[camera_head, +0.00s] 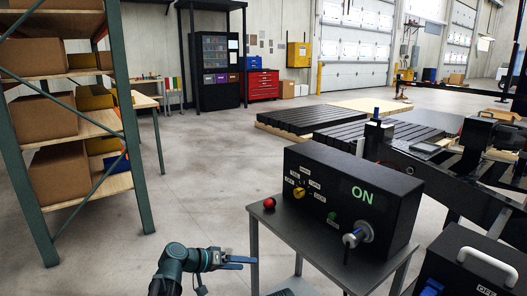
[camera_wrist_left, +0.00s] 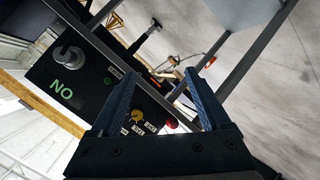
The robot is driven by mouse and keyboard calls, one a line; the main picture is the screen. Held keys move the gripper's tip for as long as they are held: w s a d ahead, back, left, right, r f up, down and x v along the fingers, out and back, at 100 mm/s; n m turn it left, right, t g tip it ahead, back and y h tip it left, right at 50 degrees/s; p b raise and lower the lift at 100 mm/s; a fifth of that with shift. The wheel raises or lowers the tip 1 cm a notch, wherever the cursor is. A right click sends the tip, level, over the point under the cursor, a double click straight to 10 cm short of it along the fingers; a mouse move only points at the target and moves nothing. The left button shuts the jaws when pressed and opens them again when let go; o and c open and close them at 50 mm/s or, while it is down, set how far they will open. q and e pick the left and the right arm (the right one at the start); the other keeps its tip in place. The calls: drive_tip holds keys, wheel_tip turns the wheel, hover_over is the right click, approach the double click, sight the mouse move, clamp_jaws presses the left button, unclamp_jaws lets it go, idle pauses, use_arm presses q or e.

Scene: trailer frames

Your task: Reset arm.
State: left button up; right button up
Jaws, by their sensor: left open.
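My left gripper (camera_head: 254,263) is in the lower middle of the head view, in front of and left of a grey stand. Its two blue fingers point right, apart and with nothing between them. The fingers also frame the left wrist view (camera_wrist_left: 160,76), open and empty. A black control box (camera_head: 323,225) reading ON sits on the stand, beyond the gripper and apart from it. The box also shows upside down in the left wrist view (camera_wrist_left: 60,60). My right gripper is not seen.
The box has a yellow knob (camera_head: 298,192) and a silver knob (camera_head: 357,237). A second black box (camera_head: 470,272) with a white handle is at lower right. A shelf (camera_head: 98,127) with cartons stands left. Open floor lies between.

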use_arm(q)
drive_tip(key=s+a+f+n+g+y, duration=0.1)
drive_tip(key=s+a+f+g+y, duration=0.1)
drive_tip(key=s+a+f+y, duration=0.3)
drive_tip(key=s+a+f+g+y, duration=0.1)
drive_tip(key=s+f+y, duration=0.15)
drive_tip(key=s, duration=0.45)
drive_tip(key=s+a+f+n+g+y, duration=0.1)
drive_tip(key=s+a+f+g+y, duration=0.1)
drive_tip(key=s+a+f+y, duration=0.3)
drive_tip(key=s+d+m, duration=0.2)
drive_tip(key=s+d, duration=0.1)
drive_tip(key=d, duration=0.3)
drive_tip(key=s+d+m+g, duration=0.1)
drive_tip(key=s+d+m, duration=0.1)
drive_tip(key=d, duration=0.3)
drive_tip(key=shift+s+d+r, duration=0.4)
drive_tip(key=shift+s+r, duration=0.05)
drive_tip(key=shift+s, duration=0.45)
drive_tip(key=shift+c, duration=0.2)
